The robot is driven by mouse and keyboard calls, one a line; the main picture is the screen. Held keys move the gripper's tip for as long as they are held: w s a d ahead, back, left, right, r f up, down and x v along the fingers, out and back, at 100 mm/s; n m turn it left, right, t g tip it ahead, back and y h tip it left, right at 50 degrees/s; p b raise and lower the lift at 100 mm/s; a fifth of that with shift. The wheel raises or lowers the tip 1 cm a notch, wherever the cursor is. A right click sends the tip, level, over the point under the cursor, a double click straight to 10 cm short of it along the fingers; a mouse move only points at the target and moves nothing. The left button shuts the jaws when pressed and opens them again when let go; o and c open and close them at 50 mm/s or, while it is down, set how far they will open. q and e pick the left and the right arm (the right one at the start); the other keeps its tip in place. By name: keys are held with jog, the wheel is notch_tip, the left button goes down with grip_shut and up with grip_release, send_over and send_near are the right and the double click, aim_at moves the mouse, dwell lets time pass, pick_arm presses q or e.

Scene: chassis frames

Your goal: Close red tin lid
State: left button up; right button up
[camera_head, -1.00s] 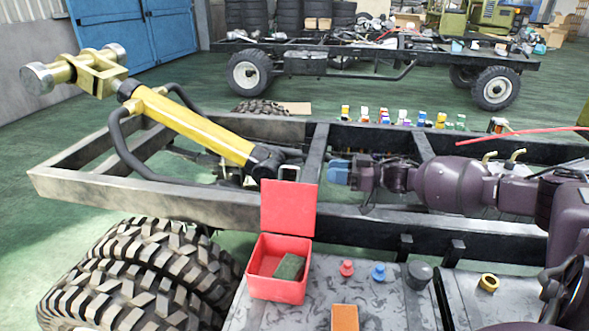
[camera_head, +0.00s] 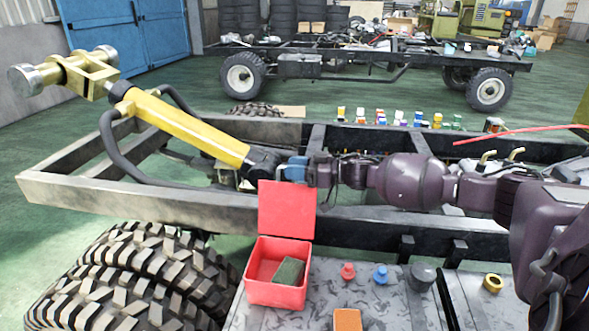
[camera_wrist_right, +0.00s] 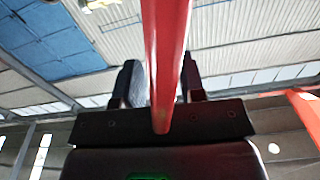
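The red tin (camera_head: 277,299) stands on the grey worktop, with a dark green block (camera_head: 289,271) inside. Its red lid (camera_head: 286,212) stands upright, open, at the tin's back edge. My right gripper (camera_head: 293,170) has blue fingertips and reaches in from the right, at the lid's top edge; the lid may hide part of it. In the right wrist view a red strip, seemingly the lid edge-on (camera_wrist_right: 165,60), crosses between the two spread fingers. Contact cannot be told. My left gripper is not in view.
Red (camera_head: 347,271) and blue (camera_head: 380,274) knobs, a dark cylinder (camera_head: 421,277), a brass ring (camera_head: 492,283) and an orange block (camera_head: 347,319) sit right of the tin. A chassis rail (camera_head: 120,195) runs behind, with large tyres (camera_head: 140,275) at left.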

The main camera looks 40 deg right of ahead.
jog(key=shift+c, duration=0.5)
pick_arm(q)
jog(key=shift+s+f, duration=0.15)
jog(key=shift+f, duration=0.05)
pick_arm(e)
grip_shut()
